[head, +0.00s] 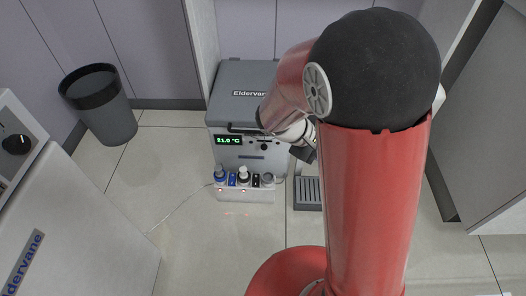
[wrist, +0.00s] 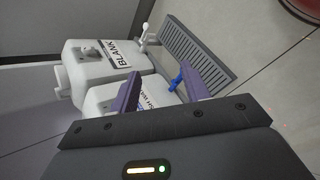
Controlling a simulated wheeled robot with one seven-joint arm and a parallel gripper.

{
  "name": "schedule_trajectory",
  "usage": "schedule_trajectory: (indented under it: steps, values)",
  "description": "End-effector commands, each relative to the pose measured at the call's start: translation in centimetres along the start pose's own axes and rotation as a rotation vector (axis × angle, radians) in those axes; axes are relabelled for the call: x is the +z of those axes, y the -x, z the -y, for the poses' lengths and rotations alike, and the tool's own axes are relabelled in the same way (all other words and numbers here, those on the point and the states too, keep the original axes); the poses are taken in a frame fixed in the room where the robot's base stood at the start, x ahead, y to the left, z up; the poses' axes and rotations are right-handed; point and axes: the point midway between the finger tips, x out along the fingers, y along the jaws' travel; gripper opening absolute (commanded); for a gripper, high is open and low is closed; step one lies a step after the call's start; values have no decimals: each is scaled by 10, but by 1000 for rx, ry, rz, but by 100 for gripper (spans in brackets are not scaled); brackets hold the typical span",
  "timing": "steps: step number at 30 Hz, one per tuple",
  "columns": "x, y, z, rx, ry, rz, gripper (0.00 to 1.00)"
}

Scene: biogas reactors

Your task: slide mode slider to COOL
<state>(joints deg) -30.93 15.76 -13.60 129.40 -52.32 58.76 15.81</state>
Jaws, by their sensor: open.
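A grey Eldervane unit (head: 240,80) stands on the floor in the head view. Its front display (head: 229,141) reads 31.0 °C in green. A small dark knob (head: 264,147) sits on the front, right of the display. I cannot tell whether it is the mode slider, and no COOL mark is legible. My gripper (head: 304,153) is at the right of the unit's front, partly hidden by my arm. In the wrist view my gripper (wrist: 159,71) has its two purple fingers apart, with nothing held between them. The slider does not show there.
White containers, one labelled BLANK (wrist: 98,58), and a slatted drain tray (wrist: 198,52) lie beyond my fingers. A black bin (head: 101,105) is at the left. The floor at centre left is clear, except a thin cable.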

Motion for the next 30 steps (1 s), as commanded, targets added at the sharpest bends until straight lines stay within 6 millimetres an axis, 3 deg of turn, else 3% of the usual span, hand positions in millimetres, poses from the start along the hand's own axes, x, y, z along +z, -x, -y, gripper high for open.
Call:
schedule_trajectory:
  steps: [3,11,18,24,30]
  values:
    - [-42,-15,10,184,169,49,46]
    - [-136,-31,41,621,520,72,46]
    - [-222,-37,103,1040,856,12,46]
    - [-265,-42,155,1281,1064,-58,46]
    - [-280,-45,172,1360,1134,-89,46]
